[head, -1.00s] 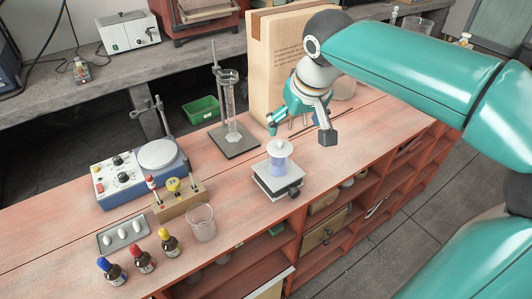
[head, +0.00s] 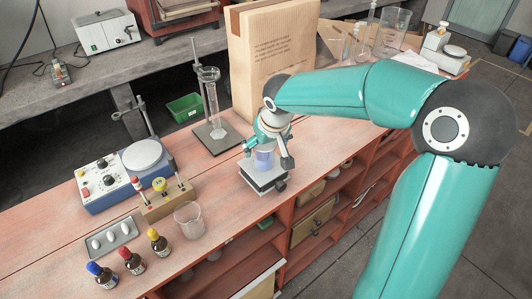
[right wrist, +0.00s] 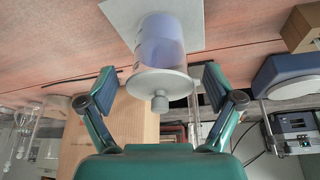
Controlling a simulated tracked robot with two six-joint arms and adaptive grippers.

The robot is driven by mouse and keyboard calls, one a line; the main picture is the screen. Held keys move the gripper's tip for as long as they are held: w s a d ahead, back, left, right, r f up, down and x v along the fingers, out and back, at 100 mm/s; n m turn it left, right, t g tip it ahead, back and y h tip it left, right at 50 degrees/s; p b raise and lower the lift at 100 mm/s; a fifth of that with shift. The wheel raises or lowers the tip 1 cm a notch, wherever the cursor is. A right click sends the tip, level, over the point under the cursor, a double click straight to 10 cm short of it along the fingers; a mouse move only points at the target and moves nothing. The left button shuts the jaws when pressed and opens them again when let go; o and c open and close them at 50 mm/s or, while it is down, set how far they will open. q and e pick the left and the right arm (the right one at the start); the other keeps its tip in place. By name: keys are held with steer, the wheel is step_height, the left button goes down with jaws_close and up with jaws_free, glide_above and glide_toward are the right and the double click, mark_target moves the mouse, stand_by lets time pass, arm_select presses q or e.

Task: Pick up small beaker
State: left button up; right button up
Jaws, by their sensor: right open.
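A small clear glass beaker (head: 188,222) stands upright on the pink bench near the front edge and looks empty. A lidded container with bluish-purple contents (head: 263,161) stands on a small lab jack (head: 262,182). My right gripper (head: 267,154) is at this container, away from the glass beaker. In the right wrist view my right gripper (right wrist: 160,78) is open, one finger on each side of the container (right wrist: 160,42) and its pale knobbed lid (right wrist: 160,84). The fingers look apart from it. My left gripper is not in view.
A stand with a glass cylinder (head: 213,100) and a large cardboard package (head: 272,60) stand behind the jack. A wooden holder (head: 167,198), dropper bottles (head: 131,259) and a blue stirrer (head: 103,187) lie left. The bench's front edge is close to the jack.

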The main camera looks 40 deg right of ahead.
steer(key=x, duration=0.2)
steer(key=shift+w+f, duration=0.1)
steer(key=shift+f, duration=0.15)
jaws_close()
stand_by(0.3)
steer(key=shift+r, duration=0.15)
